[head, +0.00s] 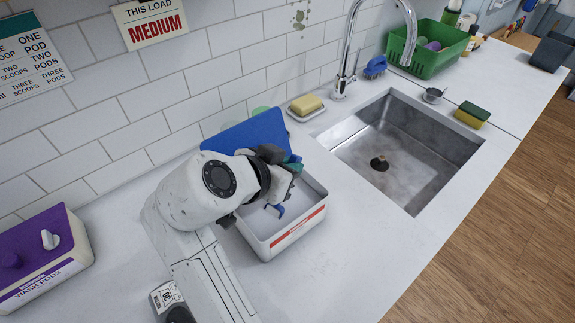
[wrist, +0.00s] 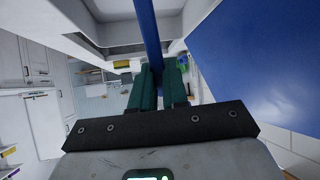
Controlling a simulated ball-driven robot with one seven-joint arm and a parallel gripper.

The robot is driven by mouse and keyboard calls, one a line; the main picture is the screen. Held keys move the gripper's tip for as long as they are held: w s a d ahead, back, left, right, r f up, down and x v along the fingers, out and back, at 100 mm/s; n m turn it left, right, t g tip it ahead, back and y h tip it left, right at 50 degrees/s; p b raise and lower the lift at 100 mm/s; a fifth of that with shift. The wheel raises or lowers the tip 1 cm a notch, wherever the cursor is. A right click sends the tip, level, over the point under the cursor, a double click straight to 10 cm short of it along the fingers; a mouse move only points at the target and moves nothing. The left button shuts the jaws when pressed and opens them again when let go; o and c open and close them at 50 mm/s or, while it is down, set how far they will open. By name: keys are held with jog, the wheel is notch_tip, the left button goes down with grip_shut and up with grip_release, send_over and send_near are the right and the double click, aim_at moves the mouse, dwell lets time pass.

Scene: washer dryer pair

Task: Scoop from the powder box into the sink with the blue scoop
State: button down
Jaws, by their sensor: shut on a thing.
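The powder box (head: 288,240) is a white open tub with a red stripe, standing on the counter left of the sink, with its blue lid (head: 243,135) raised at the back. My gripper (head: 292,172) is over the box, its teal fingers (wrist: 158,88) shut on the handle of the blue scoop (wrist: 149,35). Part of the blue scoop shows inside the box mouth in the head view (head: 280,209). The scoop's bowl and any powder in it are hidden. The steel sink (head: 440,152) is empty except for a dark drain.
A chrome faucet (head: 357,45) stands behind the sink. A purple-lidded pod box (head: 42,257) is at left. The front counter is clear.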

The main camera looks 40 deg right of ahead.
notch_tip(320, 180, up, 13)
jog(key=p, duration=0.8)
dwell(0.6)
dwell(0.4)
